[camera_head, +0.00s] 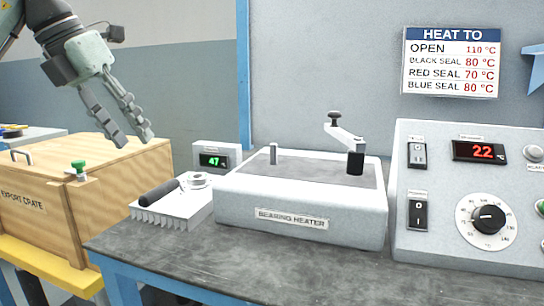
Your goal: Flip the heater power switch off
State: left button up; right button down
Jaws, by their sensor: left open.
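The grey-white control panel (470,262) stands at the right of the bench. It carries an upper black rocker switch (417,155) and a lower black rocker switch (417,215) marked I and O. Their small labels are too blurred to read, so I cannot tell which is the heater power switch or which side is pressed. My left gripper (133,139) is open and empty at the upper left, over the wooden crate and far from both switches. My right gripper is out of view.
The bearing heater (300,222) with its crank arm (345,139) stands mid-bench. Left of it are a black-handled tool on a white finned block (172,212) and a display (214,160) reading 47. The panel has a red 22 display (479,151) and a dial (488,219). A wooden crate (110,180) stands left.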

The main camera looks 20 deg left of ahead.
aim_at(418, 210)
jog(key=k+j, duration=0.25)
jog(key=k, duration=0.25)
jog(key=k+j, duration=0.25)
jog(key=k, duration=0.2)
jog(key=k+j, duration=0.25)
jog(key=k, duration=0.25)
